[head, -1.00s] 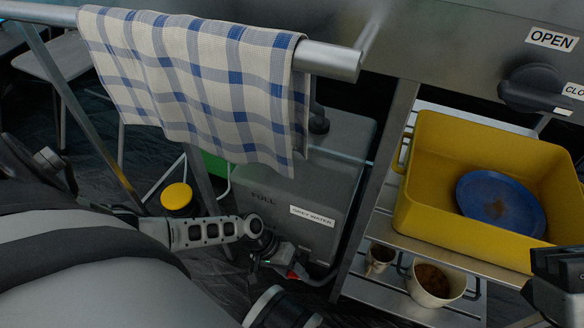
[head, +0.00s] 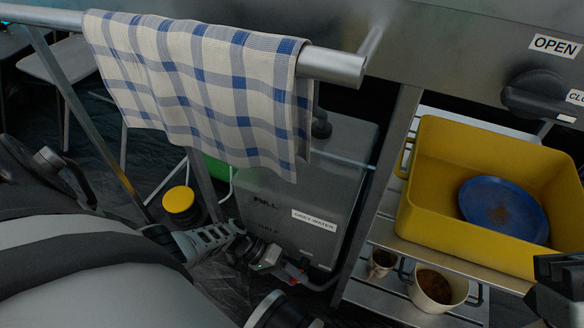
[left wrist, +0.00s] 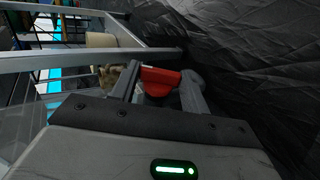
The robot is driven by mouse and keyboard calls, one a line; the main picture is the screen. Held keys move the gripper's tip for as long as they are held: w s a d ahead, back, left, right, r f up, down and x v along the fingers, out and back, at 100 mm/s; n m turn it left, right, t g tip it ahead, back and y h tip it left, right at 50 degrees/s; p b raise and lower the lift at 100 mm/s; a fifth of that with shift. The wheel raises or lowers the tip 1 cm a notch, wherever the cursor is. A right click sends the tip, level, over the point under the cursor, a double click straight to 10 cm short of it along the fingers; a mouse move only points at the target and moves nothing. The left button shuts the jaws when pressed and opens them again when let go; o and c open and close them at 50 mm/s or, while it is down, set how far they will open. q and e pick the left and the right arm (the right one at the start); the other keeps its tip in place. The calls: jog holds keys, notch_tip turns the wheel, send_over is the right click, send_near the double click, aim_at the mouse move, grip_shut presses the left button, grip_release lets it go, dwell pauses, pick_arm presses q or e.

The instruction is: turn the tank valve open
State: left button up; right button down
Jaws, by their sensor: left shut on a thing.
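The grey tank (head: 335,185), labelled GREY WATER, stands under the counter, left of the metal shelf. Its red valve handle (head: 294,273) shows low at the tank's front, partly hidden by my gripper. My left gripper (head: 279,266) reaches in from the left and is shut on the handle. In the left wrist view the red handle (left wrist: 160,78) sits between the two fingers (left wrist: 158,92). The handle's exact angle is hard to tell. A dark block at the lower right edge of the head view may be part of my right gripper; its jaws cannot be made out.
A checked towel (head: 205,85) hangs from the rail above the tank. A yellow tub (head: 430,215) with a blue plate (head: 500,208) stands on the shelf at right, above two cups. A yellow-topped round object (head: 179,199) stands left of the tank. A knob (head: 535,92) sits on the counter front.

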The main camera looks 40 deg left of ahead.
pick_arm(q)
jog(key=shift+a, duration=0.1)
jog(key=o, duration=1)
